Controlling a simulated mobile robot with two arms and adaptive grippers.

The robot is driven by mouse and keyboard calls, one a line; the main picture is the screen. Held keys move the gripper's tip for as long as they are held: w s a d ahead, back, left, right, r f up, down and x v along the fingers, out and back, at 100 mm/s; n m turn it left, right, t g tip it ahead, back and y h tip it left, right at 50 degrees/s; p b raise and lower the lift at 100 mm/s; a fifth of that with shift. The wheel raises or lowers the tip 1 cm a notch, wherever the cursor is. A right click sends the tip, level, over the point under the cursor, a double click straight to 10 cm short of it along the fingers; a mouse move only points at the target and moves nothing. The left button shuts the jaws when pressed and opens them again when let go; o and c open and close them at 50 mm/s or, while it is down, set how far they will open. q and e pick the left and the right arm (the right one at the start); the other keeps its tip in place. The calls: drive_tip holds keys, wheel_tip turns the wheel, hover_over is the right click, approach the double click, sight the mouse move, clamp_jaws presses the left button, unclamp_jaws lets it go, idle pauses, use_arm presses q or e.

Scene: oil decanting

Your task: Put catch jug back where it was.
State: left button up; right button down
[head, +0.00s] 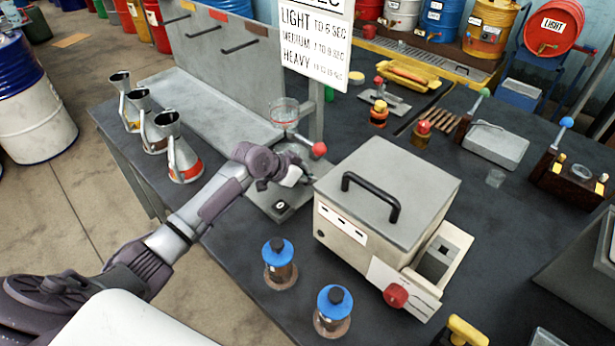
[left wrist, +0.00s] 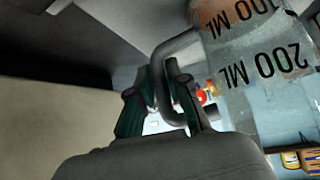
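The clear catch jug (left wrist: 262,75), marked 100 ML and 200 ML, fills the right of the left wrist view. In the head view it shows only in part (head: 297,153), behind my left gripper (head: 290,178), below a clear ringed cup (head: 284,112) and above a stand base (head: 281,205). In the left wrist view the jug's grey handle (left wrist: 161,75) passes between the two fingers of my left gripper (left wrist: 160,92). I cannot tell whether the fingers press on it. My right gripper is out of view.
A beige machine (head: 375,205) with a black handle stands close right of my left gripper. Two blue-capped jars (head: 279,265) (head: 333,312) stand in front. Several metal flasks (head: 180,150) stand left. A sign (head: 313,42) hangs behind.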

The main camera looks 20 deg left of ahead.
use_arm(q)
drive_tip(key=shift+o, duration=1.3)
drive_tip(key=shift+r, duration=0.15)
drive_tip(key=b+v, duration=0.1)
drive_tip(key=v, duration=1.1)
drive_tip(key=shift+b, duration=0.4)
